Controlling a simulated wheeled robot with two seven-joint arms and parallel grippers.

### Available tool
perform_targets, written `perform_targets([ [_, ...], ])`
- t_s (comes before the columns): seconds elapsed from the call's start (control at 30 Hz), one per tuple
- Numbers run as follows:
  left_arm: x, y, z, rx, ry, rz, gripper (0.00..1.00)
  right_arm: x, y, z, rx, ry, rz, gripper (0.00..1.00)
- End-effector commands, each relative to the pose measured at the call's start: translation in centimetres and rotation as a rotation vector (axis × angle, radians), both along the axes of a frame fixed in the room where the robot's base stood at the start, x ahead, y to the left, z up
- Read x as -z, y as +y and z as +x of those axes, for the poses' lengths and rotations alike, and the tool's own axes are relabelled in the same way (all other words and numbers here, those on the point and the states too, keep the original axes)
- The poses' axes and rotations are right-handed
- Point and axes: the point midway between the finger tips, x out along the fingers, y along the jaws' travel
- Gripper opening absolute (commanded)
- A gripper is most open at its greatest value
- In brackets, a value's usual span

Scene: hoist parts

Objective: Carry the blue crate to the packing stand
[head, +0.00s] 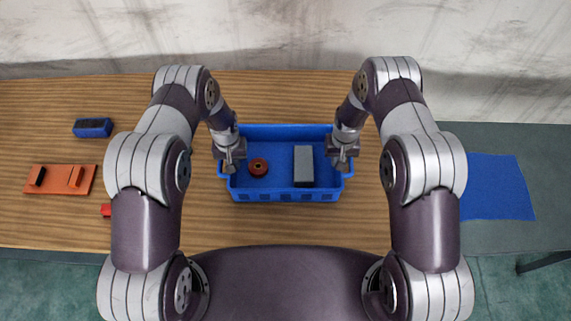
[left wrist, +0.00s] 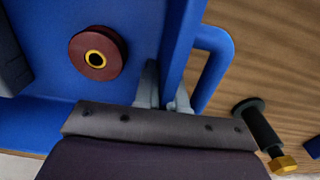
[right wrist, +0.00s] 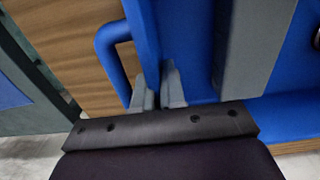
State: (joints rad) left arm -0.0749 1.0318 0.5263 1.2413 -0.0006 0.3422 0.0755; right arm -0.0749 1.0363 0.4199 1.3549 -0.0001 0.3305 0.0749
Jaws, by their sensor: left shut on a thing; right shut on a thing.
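The blue crate (head: 285,196) is at the middle of the wooden table in the head view, level, with a red wheel (head: 258,167) and a grey block (head: 303,165) inside. My left gripper (head: 231,164) is shut on its left end wall, which also shows in the left wrist view (left wrist: 180,35). My right gripper (head: 342,162) is shut on its right end wall, also in the right wrist view (right wrist: 144,38). I cannot tell whether the crate touches the table. A grey surface (head: 550,150) with a blue mat (head: 497,187), likely the packing stand, is at the right, partly hidden by my right arm.
On the wooden table (head: 270,90), a dark-topped blue block (head: 93,127) and an orange plate (head: 60,180) lie at the left. A red piece (head: 106,210) is partly hidden by my left arm. A black rod with a brass end (left wrist: 265,135) lies near the crate's left handle.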

Motion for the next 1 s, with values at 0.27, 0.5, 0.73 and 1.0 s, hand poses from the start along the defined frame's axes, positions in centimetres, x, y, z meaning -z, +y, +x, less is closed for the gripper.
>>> perform_targets([
  [0.27,-0.1,0.0,0.0,0.0,0.0,0.0,0.0,0.0,0.0,0.0,0.0,0.0,0.0,0.0],
  [0.5,-0.1,0.0,0.0,0.0,-0.001,0.0,0.0,0.0,0.0,0.0,0.0,0.0,0.0,0.0],
  [0.73,-0.2,0.0,0.2,0.0,-0.003,0.0,0.0,-0.2,0.0,0.1,0.0,-0.003,0.0,0.0],
  [1.0,-1.9,0.0,0.2,0.0,-0.003,0.0,0.0,-1.8,0.0,0.1,0.0,-0.003,0.0,0.0],
])
